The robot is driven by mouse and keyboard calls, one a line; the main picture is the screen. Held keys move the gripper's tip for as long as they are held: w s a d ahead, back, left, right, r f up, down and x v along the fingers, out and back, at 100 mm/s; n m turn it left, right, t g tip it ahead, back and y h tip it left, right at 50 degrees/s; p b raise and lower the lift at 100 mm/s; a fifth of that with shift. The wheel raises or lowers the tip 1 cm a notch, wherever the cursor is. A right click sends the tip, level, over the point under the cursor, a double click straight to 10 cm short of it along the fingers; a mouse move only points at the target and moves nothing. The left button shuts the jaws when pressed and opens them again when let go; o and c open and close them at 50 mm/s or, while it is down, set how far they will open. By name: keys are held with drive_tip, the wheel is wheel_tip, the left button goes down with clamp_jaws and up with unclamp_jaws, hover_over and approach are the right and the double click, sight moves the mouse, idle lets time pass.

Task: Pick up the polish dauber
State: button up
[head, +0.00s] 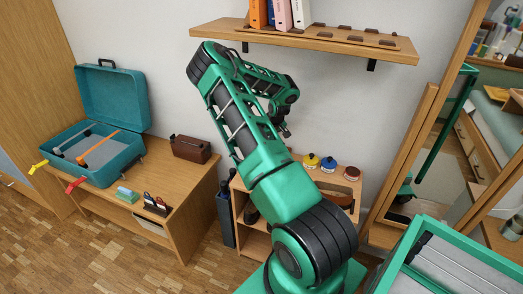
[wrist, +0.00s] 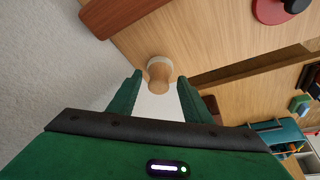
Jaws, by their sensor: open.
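The polish dauber (wrist: 158,75), which I take to be the small round wooden handle with a pale rim, stands on a wooden top in the wrist view. My gripper (wrist: 158,80) is open, with one green finger on each side of the dauber's near end in the picture. I cannot tell whether the fingers touch it. In the head view my gripper (head: 285,131) hangs above the back left of the small wooden stand (head: 343,184). I cannot make out the dauber there; my arm hides part of the stand.
Yellow (head: 311,160), blue (head: 328,164) and dark red (head: 352,173) tins stand on the stand. A wall shelf (head: 330,42) is above. An open teal case (head: 105,160) and a brown box (head: 190,149) sit on the left bench. A mirror (head: 440,140) stands right.

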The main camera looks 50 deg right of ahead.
drive_tip(key=shift+x, duration=1.4)
drive_tip(key=shift+c, duration=0.7)
drive_tip(key=c, duration=0.7)
drive_tip(key=shift+r, duration=0.15)
drive_tip(key=shift+r, duration=0.45)
wheel_tip(320, 180, up, 3)
drive_tip(key=shift+w+r, duration=0.1)
drive_tip(key=a+r, duration=0.2)
drive_tip(key=a, duration=0.2)
drive_tip(key=a+r, duration=0.2)
drive_tip(key=a, duration=0.1)
drive_tip(key=w+a+r, duration=0.1)
drive_tip(key=a+r, duration=0.1)
drive_tip(key=a, duration=0.2)
drive_tip(key=shift+a+r, duration=0.3)
drive_tip(key=shift+r, duration=0.05)
